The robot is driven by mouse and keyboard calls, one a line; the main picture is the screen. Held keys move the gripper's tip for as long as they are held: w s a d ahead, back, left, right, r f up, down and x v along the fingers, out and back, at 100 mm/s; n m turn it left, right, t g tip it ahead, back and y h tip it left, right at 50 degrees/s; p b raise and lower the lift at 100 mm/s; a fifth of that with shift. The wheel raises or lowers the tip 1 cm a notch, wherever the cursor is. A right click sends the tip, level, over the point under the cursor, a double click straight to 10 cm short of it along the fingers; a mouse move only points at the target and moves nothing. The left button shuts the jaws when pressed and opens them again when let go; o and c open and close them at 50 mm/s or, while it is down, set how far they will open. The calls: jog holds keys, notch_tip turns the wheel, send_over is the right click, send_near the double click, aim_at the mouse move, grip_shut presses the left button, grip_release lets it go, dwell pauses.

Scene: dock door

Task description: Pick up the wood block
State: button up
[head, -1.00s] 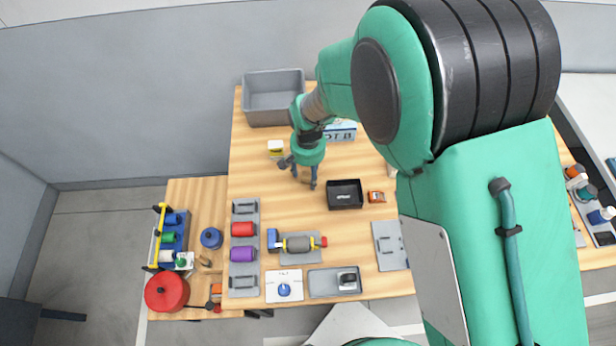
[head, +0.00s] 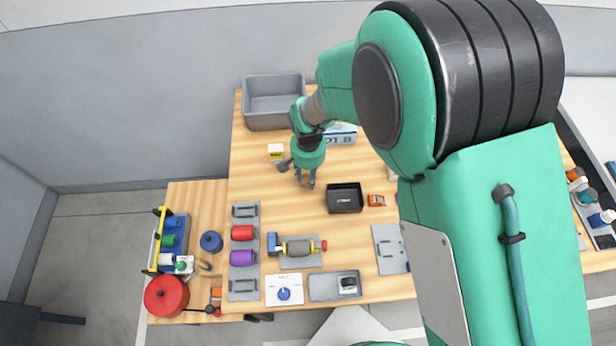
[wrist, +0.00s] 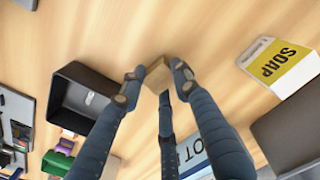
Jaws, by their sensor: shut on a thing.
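The wood block (wrist: 156,77) is a small light-brown block between the fingertips of my gripper (wrist: 155,80) in the wrist view. The fingers press on it from both sides, and part of it is hidden behind them. In the head view my gripper (head: 305,183) points down over the middle of the wooden table. The block is too small and covered to make out there. I cannot tell whether it touches the table or is just above it.
A black open box (head: 345,198) stands just right of my gripper. A yellow and white soap box (head: 276,152) is to its left, a grey bin (head: 274,104) behind. An orange item (head: 376,200) lies beside the black box. Bare table lies in front of the gripper.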

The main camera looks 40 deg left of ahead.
jog(key=shift+r, duration=0.4)
jog(key=shift+s+d+r+p, duration=0.1)
jog(key=shift+d+r+p, duration=0.05)
jog(key=shift+r, duration=0.5)
jog(key=shift+s+d+r+p, duration=0.1)
jog(key=shift+d+r+p, duration=0.05)
jog(key=shift+r, duration=0.45)
jog(key=s+d, duration=0.3)
jog(key=d, duration=0.1)
jog(key=s+d+r, duration=0.1)
jog(key=s+d, duration=0.1)
jog(key=d, duration=0.2)
jog(key=s+d+p, duration=0.1)
jog(key=s+d, duration=0.2)
jog(key=d, duration=0.1)
jog(key=shift+s+d+r, duration=0.15)
jog(key=shift+s+d, duration=0.15)
jog(key=shift+d, duration=0.05)
jog(key=shift+r, duration=0.1)
